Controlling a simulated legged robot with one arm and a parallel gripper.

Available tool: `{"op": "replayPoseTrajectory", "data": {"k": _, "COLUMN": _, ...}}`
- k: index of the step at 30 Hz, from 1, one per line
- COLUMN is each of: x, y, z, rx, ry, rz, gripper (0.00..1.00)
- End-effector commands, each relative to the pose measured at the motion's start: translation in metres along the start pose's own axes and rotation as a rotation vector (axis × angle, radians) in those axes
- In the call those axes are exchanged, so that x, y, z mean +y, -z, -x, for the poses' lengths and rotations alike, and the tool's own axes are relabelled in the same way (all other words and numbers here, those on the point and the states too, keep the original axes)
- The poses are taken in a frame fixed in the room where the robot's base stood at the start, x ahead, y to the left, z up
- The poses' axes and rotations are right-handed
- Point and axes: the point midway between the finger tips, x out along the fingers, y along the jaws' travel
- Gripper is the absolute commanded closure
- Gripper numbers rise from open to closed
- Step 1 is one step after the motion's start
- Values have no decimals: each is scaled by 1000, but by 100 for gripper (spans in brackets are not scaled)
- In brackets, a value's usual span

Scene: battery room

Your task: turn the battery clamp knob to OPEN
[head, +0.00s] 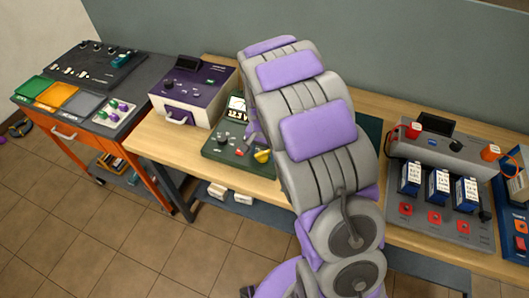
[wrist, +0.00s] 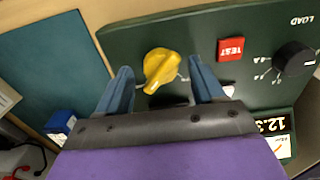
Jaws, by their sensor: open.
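The yellow clamp knob (wrist: 163,66) sits on the green tester panel (wrist: 150,35) in the wrist view. Its narrow end points down and slightly left in that picture. My gripper (wrist: 160,64) is open, with one blue finger on each side of the knob and a visible gap on both sides. I cannot tell how deep the fingers reach. The lettering around the knob is hidden or unreadable. In the head view the yellow knob (head: 262,156) shows at the right of the green tester (head: 210,152), beside my arm, which hides my gripper.
The panel carries a red TEST button (wrist: 231,49), a black LOAD knob (wrist: 294,58) and a 12.3 display (wrist: 272,125). A purple-and-white unit (head: 190,98) stands left of the tester. A grey charger with blue batteries (head: 438,187) stands right on the wooden bench (head: 165,150).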

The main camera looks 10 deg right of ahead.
Motion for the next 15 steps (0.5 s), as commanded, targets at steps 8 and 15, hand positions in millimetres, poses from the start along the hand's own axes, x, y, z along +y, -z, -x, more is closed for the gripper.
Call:
{"op": "replayPoseTrajectory", "data": {"k": 8, "x": 5, "y": 4, "z": -5, "rx": -4, "ry": 7, "rz": 0, "gripper": 32}}
{"op": "replayPoseTrajectory", "data": {"k": 15, "x": 7, "y": 5, "z": -5, "rx": -5, "ry": 8, "rz": 0, "gripper": 46}}
